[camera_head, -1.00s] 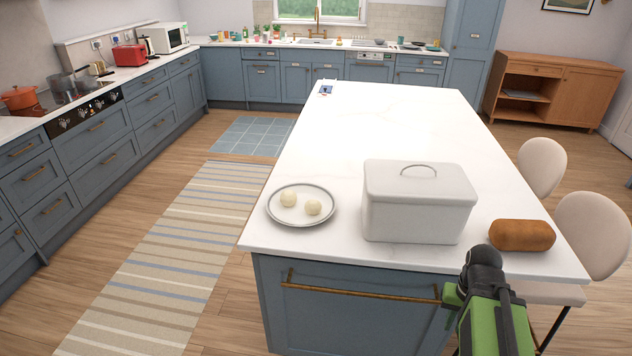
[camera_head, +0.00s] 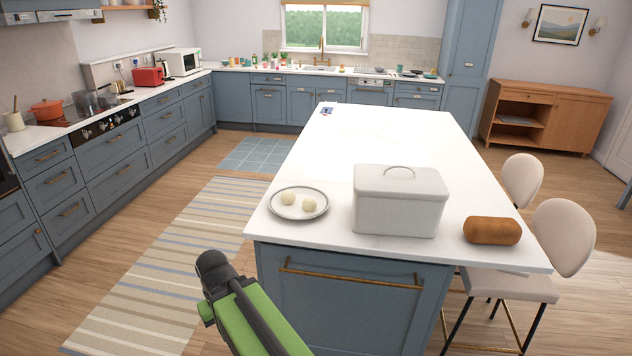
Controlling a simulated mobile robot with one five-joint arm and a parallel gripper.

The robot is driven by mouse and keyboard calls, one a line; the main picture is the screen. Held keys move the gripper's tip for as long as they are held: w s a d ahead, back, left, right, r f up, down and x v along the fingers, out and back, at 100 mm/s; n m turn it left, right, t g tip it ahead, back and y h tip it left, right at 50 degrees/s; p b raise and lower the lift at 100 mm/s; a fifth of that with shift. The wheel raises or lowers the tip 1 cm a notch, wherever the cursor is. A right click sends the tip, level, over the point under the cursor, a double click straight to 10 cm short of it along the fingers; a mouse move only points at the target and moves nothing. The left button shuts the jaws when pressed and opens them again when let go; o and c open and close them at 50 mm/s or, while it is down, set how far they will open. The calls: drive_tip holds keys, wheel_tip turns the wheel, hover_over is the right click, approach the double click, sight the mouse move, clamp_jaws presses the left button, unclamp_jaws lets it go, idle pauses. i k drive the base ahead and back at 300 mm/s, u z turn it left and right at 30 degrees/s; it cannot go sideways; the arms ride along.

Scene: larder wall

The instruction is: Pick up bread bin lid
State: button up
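The bread bin (camera_head: 395,216) is a white box standing on the near part of the white island worktop. My green and black arm (camera_head: 250,318) rises from the bottom of the view, left of the island's front and apart from the bin. I make out no gripper fingers, so I cannot see whether they hold anything.
A loaf (camera_head: 492,230) lies right of the bin. The island's front has a brass rail (camera_head: 350,279). Stools (camera_head: 562,238) stand at the right. The striped rug (camera_head: 150,290) on the left is clear.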

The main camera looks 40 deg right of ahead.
sight(393, 180)
drive_tip(key=z, duration=0.05)
drive_tip(key=i, duration=0.95)
drive_tip(key=u, duration=0.1)
